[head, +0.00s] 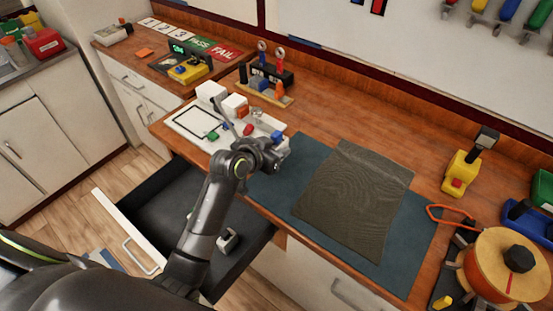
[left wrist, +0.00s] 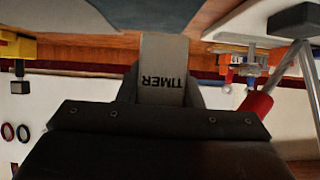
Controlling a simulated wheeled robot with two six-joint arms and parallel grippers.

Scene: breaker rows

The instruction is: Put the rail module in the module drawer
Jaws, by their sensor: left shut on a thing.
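My left gripper (head: 274,150) is above the wooden bench, between the white board and the blue mat. In the left wrist view it is shut on a grey module (left wrist: 162,70) marked TIMER, whose lettering appears upside down. In the head view the gripper mostly hides this module. The open drawer (head: 150,185), dark inside with a white front, is below the bench edge, left of and under my left arm. A small pale module (head: 228,240) lies in the drawer, right of the arm. My right gripper is not in view.
A white board (head: 190,122) with small coloured parts lies left of the gripper. A grey cloth-like sheet (head: 355,195) covers part of the blue mat (head: 290,190). A tool stand (head: 265,75) is behind. An orange spool (head: 505,265) stands at right.

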